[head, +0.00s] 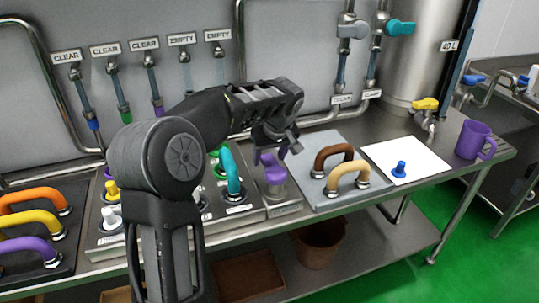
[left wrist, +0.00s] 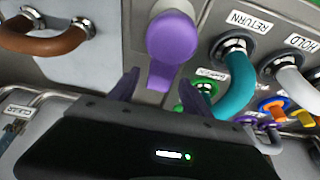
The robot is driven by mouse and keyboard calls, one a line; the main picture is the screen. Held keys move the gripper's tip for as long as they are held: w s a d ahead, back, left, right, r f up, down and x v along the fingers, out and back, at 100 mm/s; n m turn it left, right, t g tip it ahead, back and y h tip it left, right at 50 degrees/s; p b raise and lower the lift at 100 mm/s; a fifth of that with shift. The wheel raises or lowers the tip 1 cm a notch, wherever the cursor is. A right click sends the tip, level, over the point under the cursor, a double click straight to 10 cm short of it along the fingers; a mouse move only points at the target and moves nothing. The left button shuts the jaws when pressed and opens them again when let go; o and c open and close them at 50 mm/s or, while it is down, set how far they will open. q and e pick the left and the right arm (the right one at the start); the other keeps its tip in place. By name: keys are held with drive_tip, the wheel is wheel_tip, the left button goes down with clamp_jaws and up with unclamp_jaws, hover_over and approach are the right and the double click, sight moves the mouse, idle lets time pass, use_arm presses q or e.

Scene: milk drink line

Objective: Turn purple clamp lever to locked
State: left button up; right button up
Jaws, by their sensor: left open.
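The purple clamp lever (head: 272,171) stands on a small metal plate between the teal hose panel and the grey pad. In the left wrist view the purple lever (left wrist: 170,48) has a round knob with a flat tab pointing toward my gripper. My left gripper (head: 275,148) is just above and beside the lever in the head view. In the left wrist view its two dark fingers (left wrist: 165,88) are spread apart, with the lever's tab near the gap between them; contact cannot be told. My right gripper is not in view.
A teal hose (head: 231,172) stands close to the left of the lever. Brown (head: 333,157) and tan (head: 347,173) handles sit on the grey pad to the right. A white sheet (head: 425,158) with a blue fitting (head: 399,169) and a purple mug (head: 474,140) are farther right.

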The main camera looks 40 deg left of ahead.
use_arm(q)
drive_tip(key=shift+f, duration=0.1)
clamp_jaws()
idle(0.6)
idle(0.8)
